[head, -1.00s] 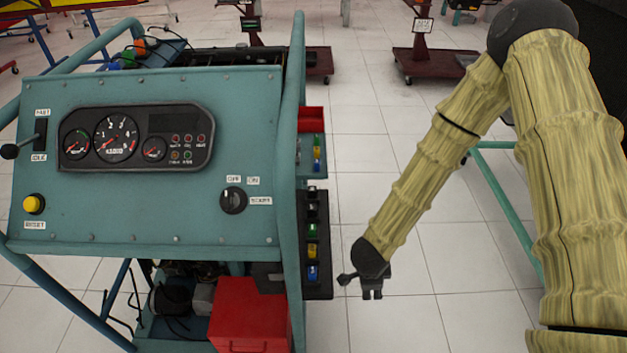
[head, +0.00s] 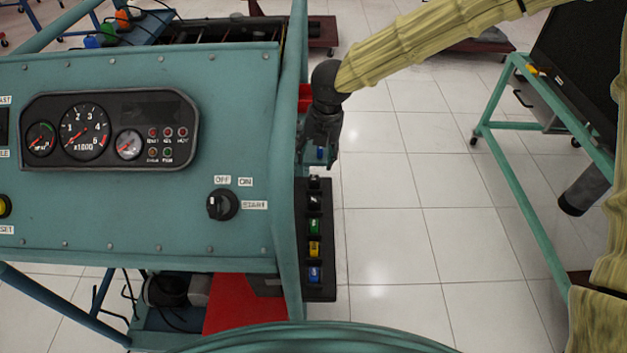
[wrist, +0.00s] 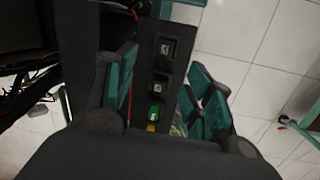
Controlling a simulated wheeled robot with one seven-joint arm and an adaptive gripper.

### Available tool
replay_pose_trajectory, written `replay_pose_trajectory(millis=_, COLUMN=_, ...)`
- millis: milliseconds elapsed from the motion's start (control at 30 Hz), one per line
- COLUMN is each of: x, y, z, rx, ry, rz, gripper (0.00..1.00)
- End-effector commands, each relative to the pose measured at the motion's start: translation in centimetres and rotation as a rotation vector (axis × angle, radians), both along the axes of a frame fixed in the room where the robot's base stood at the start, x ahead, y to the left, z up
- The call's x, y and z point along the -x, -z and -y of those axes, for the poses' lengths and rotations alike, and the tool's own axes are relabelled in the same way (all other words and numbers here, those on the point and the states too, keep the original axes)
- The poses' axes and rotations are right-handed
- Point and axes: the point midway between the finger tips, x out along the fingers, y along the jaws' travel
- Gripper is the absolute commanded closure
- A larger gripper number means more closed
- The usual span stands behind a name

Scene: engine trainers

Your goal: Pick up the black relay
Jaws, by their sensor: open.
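The side strip on the teal engine panel holds a column of small relays. Two dark relays sit at its top in the head view: an upper one (head: 314,183) and a lower black one (head: 314,202). In the wrist view they show as an upper dark relay (wrist: 166,48) and a lower dark relay (wrist: 158,86), with pale marks on top. My gripper (head: 319,152) is open and empty, just beyond the strip's upper end in the head view. In the wrist view its fingers (wrist: 165,70) stand either side of the strip, touching no relay that I can see.
Below the dark relays are green (head: 314,226), yellow (head: 314,249) and blue (head: 314,274) relays. A teal frame post (head: 285,200) runs close along the strip's left. Open tiled floor (head: 400,200) lies right, then a teal stand (head: 535,205).

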Motion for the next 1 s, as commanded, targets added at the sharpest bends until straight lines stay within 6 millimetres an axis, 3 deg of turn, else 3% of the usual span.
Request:
replay_pose_trajectory(millis=300, x=-0.5, y=4.2, z=0.1, rx=0.003, ry=0.005, rz=0.0, gripper=0.48)
replay_pose_trajectory(millis=567, x=-0.7, y=5.8, z=-0.1, rx=0.003, ry=0.002, rz=-0.001, gripper=0.48)
replay_pose_trajectory(millis=900, x=-1.4, y=9.8, z=-0.5, rx=0.003, ry=-0.002, rz=0.0, gripper=0.48)
replay_pose_trajectory(millis=1000, x=-1.5, y=10.2, z=-0.6, rx=0.003, ry=-0.002, rz=0.001, gripper=0.48)
